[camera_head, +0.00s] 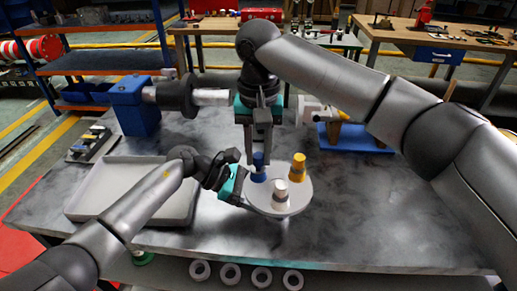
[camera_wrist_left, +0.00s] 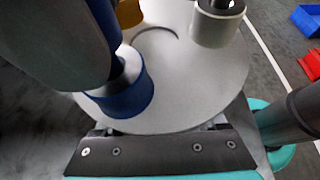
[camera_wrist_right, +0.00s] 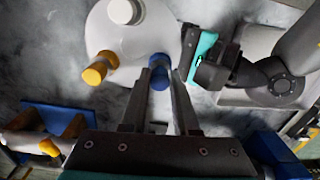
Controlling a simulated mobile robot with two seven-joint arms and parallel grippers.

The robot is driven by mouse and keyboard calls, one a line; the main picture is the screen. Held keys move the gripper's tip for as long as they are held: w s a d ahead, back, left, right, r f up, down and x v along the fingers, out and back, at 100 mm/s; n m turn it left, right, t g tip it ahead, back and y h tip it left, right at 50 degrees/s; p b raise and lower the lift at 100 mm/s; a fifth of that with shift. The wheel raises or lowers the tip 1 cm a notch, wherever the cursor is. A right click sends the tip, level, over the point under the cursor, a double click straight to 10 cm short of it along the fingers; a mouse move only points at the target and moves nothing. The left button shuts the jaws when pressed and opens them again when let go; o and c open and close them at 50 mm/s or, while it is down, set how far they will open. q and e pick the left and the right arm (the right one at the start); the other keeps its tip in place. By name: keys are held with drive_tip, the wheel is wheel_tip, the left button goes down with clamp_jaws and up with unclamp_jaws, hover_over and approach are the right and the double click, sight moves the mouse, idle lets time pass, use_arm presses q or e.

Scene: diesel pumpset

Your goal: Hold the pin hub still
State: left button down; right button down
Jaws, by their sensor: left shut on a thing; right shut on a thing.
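The pin hub (camera_head: 282,210) is a pale grey round disc carrying a blue piece (camera_head: 259,168), a yellow piece (camera_head: 297,168) and a white piece (camera_head: 281,193). My left gripper (camera_head: 245,200) is shut on the disc's left rim. The disc also fills the left wrist view (camera_wrist_left: 190,75), with the blue piece (camera_wrist_left: 125,95) close to that gripper. My right gripper (camera_head: 259,152) points down from above and is shut on the blue piece. In the right wrist view its fingertips (camera_wrist_right: 160,70) flank the blue piece (camera_wrist_right: 160,78). I cannot tell whether the blue piece is fully seated.
A grey tray (camera_head: 85,190) lies on the left of the dark table (camera_head: 370,220). Behind it stands a blue-based machine (camera_head: 135,105) with a shaft; a blue stand (camera_head: 352,138) is at the right. Several white rings (camera_head: 230,273) lie below the front edge. The table's right side is clear.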

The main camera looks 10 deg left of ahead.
sight(258, 156)
use_arm(q)
drive_tip(key=shift+w+r, duration=0.1)
drive_tip(key=shift+r, duration=0.15)
use_arm(e)
drive_tip(key=shift+f, duration=0.15)
drive_tip(key=c, duration=0.6)
unclamp_jaws()
use_arm(q)
drive_tip(key=shift+d, duration=0.1)
use_arm(e)
wheel_tip(258, 156, up, 12)
